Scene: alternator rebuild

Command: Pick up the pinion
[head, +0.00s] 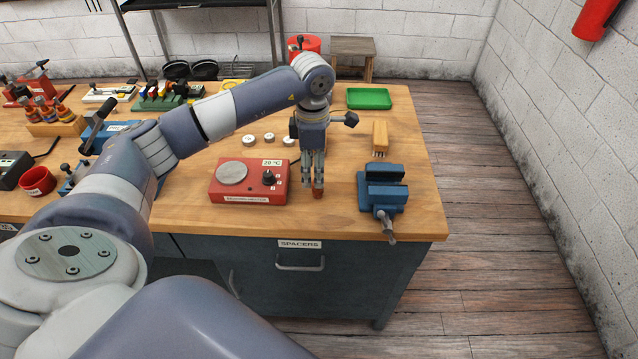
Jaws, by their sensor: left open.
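My left gripper (313,187) points straight down over the front of the wooden workbench, between the red heater and the blue vise. Its fingers are open. A small copper-brown piece (318,194) shows at the fingertips. It is too small to tell whether it is the pinion, or whether it touches the bench. I cannot make out a clear pinion elsewhere. Several small silver round parts (249,139) lie behind the heater, partly near my arm. My right gripper is not in view.
The red heater (222,190) stands just left of the gripper, the blue vise (383,190) just right. A wooden-backed brush (380,137) and a green tray (369,98) lie behind. The bench (425,215) ends close in front, above a drawer labelled SPACERS (300,257).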

